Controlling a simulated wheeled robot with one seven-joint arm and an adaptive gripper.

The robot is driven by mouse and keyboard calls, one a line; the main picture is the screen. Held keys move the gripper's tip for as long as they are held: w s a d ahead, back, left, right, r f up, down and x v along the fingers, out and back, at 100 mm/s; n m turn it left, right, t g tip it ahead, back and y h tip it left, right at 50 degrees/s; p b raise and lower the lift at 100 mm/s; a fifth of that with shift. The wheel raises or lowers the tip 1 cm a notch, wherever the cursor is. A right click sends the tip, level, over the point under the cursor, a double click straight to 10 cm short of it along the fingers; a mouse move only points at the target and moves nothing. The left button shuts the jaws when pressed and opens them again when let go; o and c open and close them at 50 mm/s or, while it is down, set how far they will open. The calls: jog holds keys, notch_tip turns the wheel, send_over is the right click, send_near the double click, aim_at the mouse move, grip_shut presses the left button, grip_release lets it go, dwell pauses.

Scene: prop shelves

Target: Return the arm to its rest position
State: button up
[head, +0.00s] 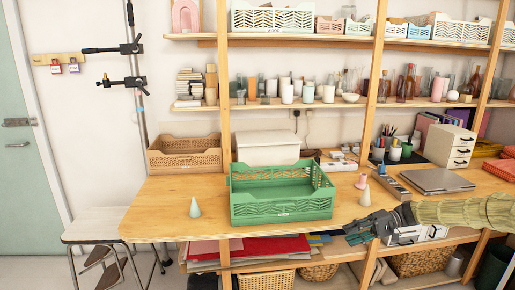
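My arm (462,212) comes in from the right edge, covered in an olive-green ribbed sleeve. My gripper (352,232) points left at the front edge of the wooden table, right of the green crate. Its fingers look spread apart, with nothing seen between them. My gripper appears apart from the green crate (283,212), which stands on the table and looks empty.
A pale green cone (195,208) stands left of the crate. A pink piece (362,182) and a beige cone (366,197) stand near my gripper. A laptop (436,181) lies behind my arm. Wooden shelf posts (375,75) rise at the table. The table's left end is mostly clear.

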jog(key=s+a+f+m+h+p, duration=0.1)
jog(key=s+a+f+h, duration=0.2)
jog(key=s+a+f, duration=0.75)
jog(key=s+a+f+m+h+p, duration=0.1)
jog(key=s+a+f+h, duration=0.35)
jog(key=f, duration=0.85)
jog(key=s+a+f+h+p, duration=0.15)
jog(key=s+f, duration=0.25)
jog(key=s, duration=0.4)
jog(key=s+a+f+h+b, duration=0.1)
jog(key=s+a+f, duration=0.1)
jog(key=s+f, duration=0.35)
jog(key=s+d+r+h, duration=0.1)
jog(key=s+d+r, duration=0.1)
jog(key=s, duration=0.6)
jog(key=s+d+r+n+t+h+p, duration=0.1)
jog(key=s+d+r+h, duration=0.1)
jog(key=s, duration=0.6)
jog(key=s+d+r+n+h+p, duration=0.1)
jog(key=s+d, duration=0.3)
jog(key=s, duration=0.4)
jog(key=shift+s+r+t+h, duration=0.2)
jog(key=shift+r+t+h, duration=0.15)
jog(key=shift+r, duration=0.35)
